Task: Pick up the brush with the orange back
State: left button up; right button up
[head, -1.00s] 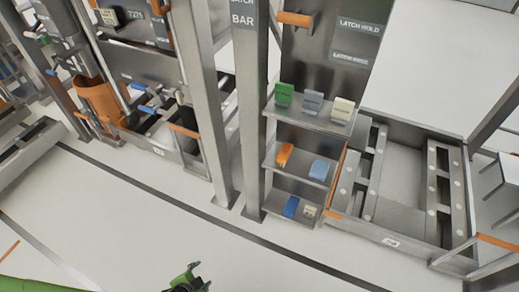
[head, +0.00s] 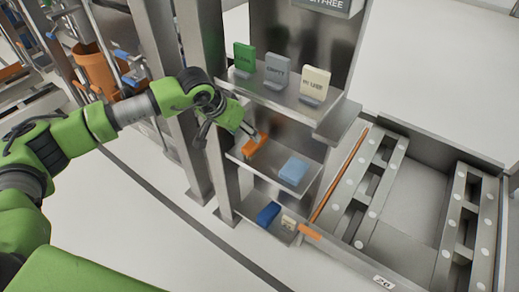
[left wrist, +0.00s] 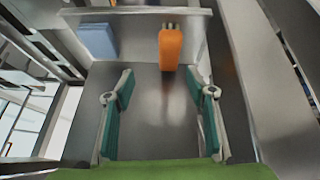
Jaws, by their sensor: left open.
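The brush with the orange back (head: 252,146) lies on the middle shelf (head: 268,162) of the metal rack, near its left end. In the left wrist view the orange brush (left wrist: 171,48) points towards me, with pale bristles at its far end. My left gripper (head: 247,130) reaches in from the left, just above the brush in the head view. In the left wrist view my left gripper (left wrist: 160,82) is open and empty; the brush is ahead of its fingertips, a little right of centre, apart from them. My right gripper is out of view.
A light blue block (head: 294,170) lies on the same shelf, also visible in the left wrist view (left wrist: 97,40). The upper shelf (head: 281,95) holds green, grey and cream labelled items. A blue item (head: 268,213) lies below. A rack post (head: 218,145) stands close on the left.

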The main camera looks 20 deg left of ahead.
aim_at(252, 144)
pick_arm(q)
jog(key=shift+m+y, duration=0.3)
jog(key=shift+m, duration=0.2)
jog(key=x, duration=0.3)
jog(key=b+x, duration=0.1)
jog(key=x, duration=0.2)
jog(key=a+x, duration=0.1)
jog(key=x, duration=0.1)
jog(key=shift+w+d+f+b, duration=0.1)
jog(key=shift+w+f+b, duration=0.15)
jog(key=shift+w+b, duration=0.25)
jog(key=shift+w+d+f, duration=0.15)
jog(key=shift+w+f, duration=0.25)
jog(key=shift+f, duration=0.05)
jog(key=b+x, duration=0.1)
jog(key=x, duration=0.2)
jog(key=shift+w+f, duration=0.1)
jog(key=shift+w, duration=0.15)
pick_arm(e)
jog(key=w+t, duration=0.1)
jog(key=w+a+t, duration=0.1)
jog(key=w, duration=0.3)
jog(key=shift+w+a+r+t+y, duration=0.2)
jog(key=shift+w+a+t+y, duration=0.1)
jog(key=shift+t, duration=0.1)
